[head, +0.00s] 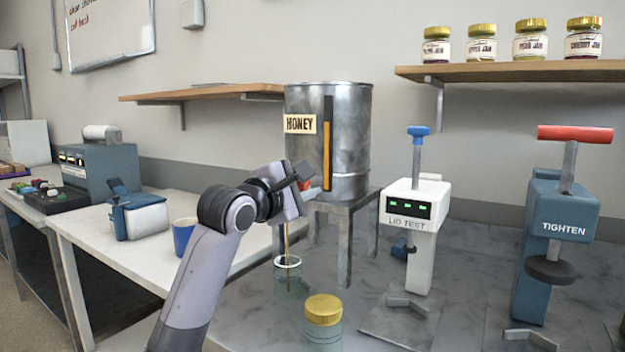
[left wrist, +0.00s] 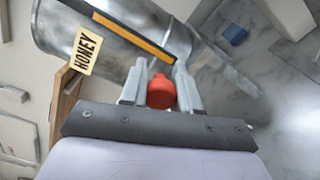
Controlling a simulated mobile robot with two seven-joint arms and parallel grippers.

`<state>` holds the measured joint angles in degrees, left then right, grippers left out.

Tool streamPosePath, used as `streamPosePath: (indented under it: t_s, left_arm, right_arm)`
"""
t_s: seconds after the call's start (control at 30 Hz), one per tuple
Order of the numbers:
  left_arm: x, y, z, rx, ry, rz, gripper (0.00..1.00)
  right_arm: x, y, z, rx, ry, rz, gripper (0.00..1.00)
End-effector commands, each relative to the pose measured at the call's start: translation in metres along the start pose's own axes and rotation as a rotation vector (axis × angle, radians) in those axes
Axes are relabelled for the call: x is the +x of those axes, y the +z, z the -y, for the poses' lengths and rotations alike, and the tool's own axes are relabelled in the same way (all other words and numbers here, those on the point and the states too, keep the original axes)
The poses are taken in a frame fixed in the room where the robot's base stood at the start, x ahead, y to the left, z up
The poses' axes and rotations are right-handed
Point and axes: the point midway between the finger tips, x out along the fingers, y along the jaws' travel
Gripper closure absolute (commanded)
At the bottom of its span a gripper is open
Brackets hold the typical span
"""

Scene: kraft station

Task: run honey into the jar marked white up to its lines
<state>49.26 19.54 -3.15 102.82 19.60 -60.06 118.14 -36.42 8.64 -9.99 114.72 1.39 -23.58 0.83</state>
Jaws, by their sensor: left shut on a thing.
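The metal honey tank (head: 350,140), labelled HONEY, stands on a grey stand with an amber sight strip on its front. My left gripper (head: 303,178) is at the tank's low front, shut on the red tap handle (left wrist: 160,92), whose two sides the fingers flank in the left wrist view. A thin amber stream (head: 287,240) runs down below the gripper into an open glass jar (head: 288,275) with a pale rim. The jar looks mostly clear; its honey level and lines are too small to tell. My right gripper is out of view.
A gold-lidded jar (head: 323,312) stands in front of the open jar. The lid tester (head: 412,215) and the blue TIGHTEN press (head: 563,220) stand to the right. A blue cup (head: 184,235) is on the left table. Labelled jars line the upper shelf (head: 510,72).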

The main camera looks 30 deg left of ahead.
Motion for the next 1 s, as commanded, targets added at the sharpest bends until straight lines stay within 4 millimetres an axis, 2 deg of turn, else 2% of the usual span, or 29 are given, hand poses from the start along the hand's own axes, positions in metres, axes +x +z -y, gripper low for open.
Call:
streamPosePath:
  t_s: [0.03,0.13,0.27,0.5,0.7,1.0]
  left_arm:
    - [0.001,0.003,-0.011,-0.054,-0.004,-0.001,1.00]
    - [0.001,0.003,-0.020,-0.149,-0.005,-0.002,1.00]
    - [0.001,0.000,-0.031,-0.271,-0.005,-0.003,1.00]
    - [0.001,-0.007,-0.044,-0.467,-0.004,-0.004,1.00]
    - [0.001,-0.013,-0.051,-0.587,-0.001,-0.003,1.00]
    - [0.001,-0.019,-0.056,-0.677,0.000,-0.002,1.00]
  right_arm:
    - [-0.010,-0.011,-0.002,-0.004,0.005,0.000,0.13]
    - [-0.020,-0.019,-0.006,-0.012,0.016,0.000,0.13]
    - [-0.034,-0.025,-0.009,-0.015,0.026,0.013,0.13]
    - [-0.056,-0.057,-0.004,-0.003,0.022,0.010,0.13]
    - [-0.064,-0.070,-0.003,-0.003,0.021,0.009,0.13]
    - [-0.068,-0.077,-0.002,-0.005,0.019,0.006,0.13]
